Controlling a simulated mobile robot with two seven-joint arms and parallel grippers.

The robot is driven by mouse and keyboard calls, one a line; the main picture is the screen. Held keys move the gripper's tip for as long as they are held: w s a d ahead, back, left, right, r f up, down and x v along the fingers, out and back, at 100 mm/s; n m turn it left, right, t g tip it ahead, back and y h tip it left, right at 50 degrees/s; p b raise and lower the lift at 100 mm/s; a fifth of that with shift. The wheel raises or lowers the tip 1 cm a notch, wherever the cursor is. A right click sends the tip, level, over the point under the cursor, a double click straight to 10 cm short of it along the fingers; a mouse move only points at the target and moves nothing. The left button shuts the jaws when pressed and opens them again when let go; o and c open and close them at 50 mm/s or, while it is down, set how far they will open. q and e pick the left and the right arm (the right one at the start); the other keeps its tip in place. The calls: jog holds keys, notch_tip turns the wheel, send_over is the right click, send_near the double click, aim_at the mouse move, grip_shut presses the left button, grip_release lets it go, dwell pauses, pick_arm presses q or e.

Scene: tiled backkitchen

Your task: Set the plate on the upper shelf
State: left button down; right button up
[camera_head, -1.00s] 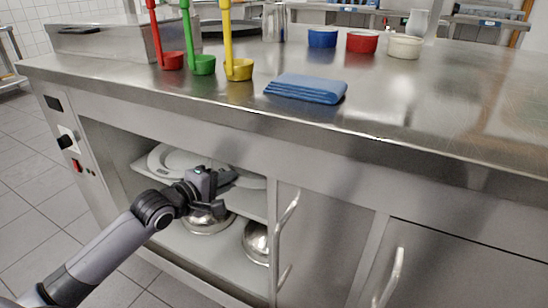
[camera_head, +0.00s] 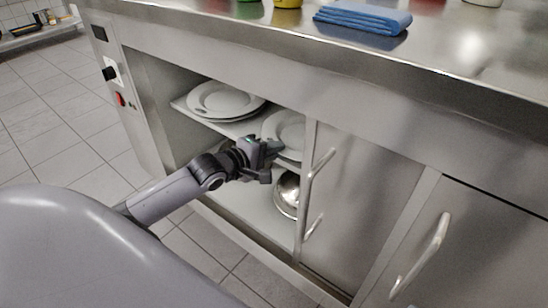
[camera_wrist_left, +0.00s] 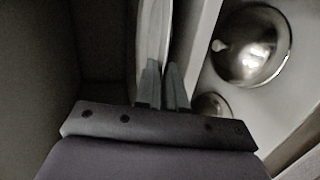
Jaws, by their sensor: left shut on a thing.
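A white plate (camera_head: 287,132) is inside the open cabinet at upper-shelf level, partly hidden by the cabinet's door edge and my gripper. My left gripper (camera_head: 270,151) is at its near left rim and shut on it. In the left wrist view the plate (camera_wrist_left: 153,38) shows nearly edge-on at the closed fingers (camera_wrist_left: 163,82). The upper shelf (camera_head: 190,108) is a light board in the cabinet. Whether the plate touches the shelf is unclear. My right gripper is not in view.
Other white plates (camera_head: 225,100) are stacked on the shelf's left part. Metal lids or bowls (camera_head: 287,193) lie on the level below, and also show in the left wrist view (camera_wrist_left: 252,45). A door handle (camera_head: 318,170) stands close right. A blue cloth (camera_head: 362,17) lies on the counter.

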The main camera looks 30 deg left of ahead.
pick_arm(q)
jog(key=shift+f, duration=0.3)
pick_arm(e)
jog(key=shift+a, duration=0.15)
pick_arm(q)
jog(key=c, duration=1.5)
grip_release()
jog(key=shift+f, duration=0.2)
jog(key=shift+r, duration=0.1)
jog(key=p+v, duration=0.5)
jog(key=v, duration=0.7)
jog(key=s+d+f+m+g+h, duration=0.1)
jog(key=s+d+m, duration=0.3)
jog(key=d+m, duration=0.5)
jog(key=s+d+f+m+g+h, duration=0.1)
jog(key=s+d+f+m, duration=0.1)
jog(key=s+d+m, duration=0.3)
jog(key=d+m, duration=0.4)
jog(key=d, duration=0.4)
jog(key=shift+f+m+g, duration=0.3)
jog(key=shift+m, duration=0.1)
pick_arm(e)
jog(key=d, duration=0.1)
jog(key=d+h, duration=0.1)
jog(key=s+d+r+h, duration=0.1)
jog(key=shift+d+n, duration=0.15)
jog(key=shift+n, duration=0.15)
